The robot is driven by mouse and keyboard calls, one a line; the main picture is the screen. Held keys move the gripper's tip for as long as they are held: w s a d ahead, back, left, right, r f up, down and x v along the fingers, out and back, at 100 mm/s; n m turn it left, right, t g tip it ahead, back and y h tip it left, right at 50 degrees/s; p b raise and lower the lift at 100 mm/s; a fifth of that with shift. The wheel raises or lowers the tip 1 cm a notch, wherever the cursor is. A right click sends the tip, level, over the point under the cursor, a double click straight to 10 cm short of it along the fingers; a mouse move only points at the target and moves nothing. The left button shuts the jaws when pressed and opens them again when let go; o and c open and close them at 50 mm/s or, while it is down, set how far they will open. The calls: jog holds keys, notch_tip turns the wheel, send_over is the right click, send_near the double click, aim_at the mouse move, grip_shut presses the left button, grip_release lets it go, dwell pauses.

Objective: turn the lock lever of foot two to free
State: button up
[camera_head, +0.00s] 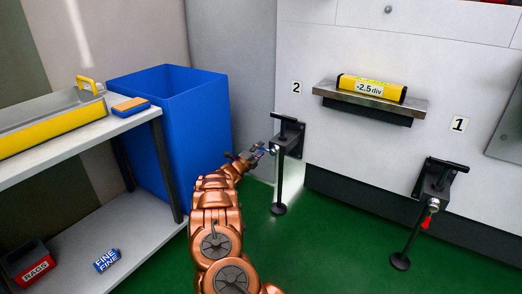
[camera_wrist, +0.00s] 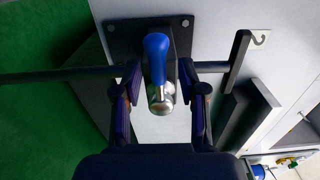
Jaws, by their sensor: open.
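Foot two (camera_head: 279,185) is a black wall-mounted foot beside the label 2 (camera_head: 296,87), with a bracket at the top and a round pad on the floor. My gripper (camera_head: 262,151) is at its upper part, in front of the bracket. In the wrist view, the blue lock lever (camera_wrist: 157,55) stands over a silver metal piece (camera_wrist: 161,98) in front of the black mounting plate (camera_wrist: 125,38). My open gripper (camera_wrist: 160,72) has one finger on each side of the lever, with gaps visible. In the head view the lever is mostly hidden by my gripper.
Foot one (camera_head: 407,245) stands at the right under the label 1 (camera_head: 459,124), with a red lever (camera_head: 426,220). A yellow level (camera_head: 372,89) reading -2.5 div lies on a ledge (camera_head: 415,107). A blue bin (camera_head: 190,120) and a shelf (camera_head: 150,112) stand left of my arm.

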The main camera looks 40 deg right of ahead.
jog(key=v, duration=1)
dwell(0.4)
